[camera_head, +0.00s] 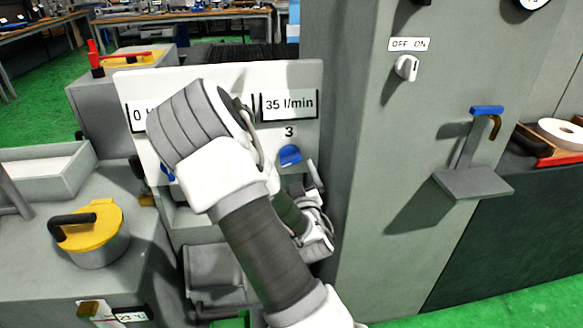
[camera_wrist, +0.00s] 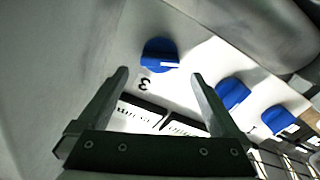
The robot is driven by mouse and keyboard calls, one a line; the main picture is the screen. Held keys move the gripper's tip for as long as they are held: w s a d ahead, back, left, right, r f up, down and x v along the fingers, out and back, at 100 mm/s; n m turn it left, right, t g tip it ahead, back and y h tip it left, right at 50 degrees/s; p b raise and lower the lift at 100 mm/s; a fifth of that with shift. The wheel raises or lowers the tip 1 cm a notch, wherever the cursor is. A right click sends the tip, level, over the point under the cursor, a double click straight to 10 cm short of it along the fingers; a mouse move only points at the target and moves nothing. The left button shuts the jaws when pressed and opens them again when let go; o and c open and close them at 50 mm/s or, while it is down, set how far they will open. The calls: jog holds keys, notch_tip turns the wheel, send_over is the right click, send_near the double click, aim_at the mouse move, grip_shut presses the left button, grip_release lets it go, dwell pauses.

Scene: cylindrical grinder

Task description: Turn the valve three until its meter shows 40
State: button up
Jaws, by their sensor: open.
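The blue valve three knob (camera_head: 289,155) is on the white panel under the label "3", and its meter (camera_head: 289,104) reads 35 l/min. In the wrist view the knob (camera_wrist: 160,53) has a white pointer mark and sits beyond the fingertips, roughly centred between them. My gripper (camera_wrist: 160,75) is open and empty, with its fingers apart and the knob not clasped. In the head view my arm crosses the panel, and I cannot make out the fingers clearly there.
Two other blue knobs (camera_wrist: 232,93) are in a row to the right in the wrist view. A left meter (camera_head: 138,115) starting with 0 is partly hidden by my arm. A grey cabinet with an OFF/ON switch (camera_head: 407,67) stands right of the panel. A yellow-lidded pot (camera_head: 98,228) is at left.

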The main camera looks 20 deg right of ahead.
aim_at(291, 162)
jog(key=shift+x, duration=2.7)
jog(key=shift+c, duration=0.3)
jog(key=c, duration=1.2)
jog(key=shift+n+b, duration=0.9)
jog(key=shift+c, duration=0.2)
jog(key=o, duration=1.3)
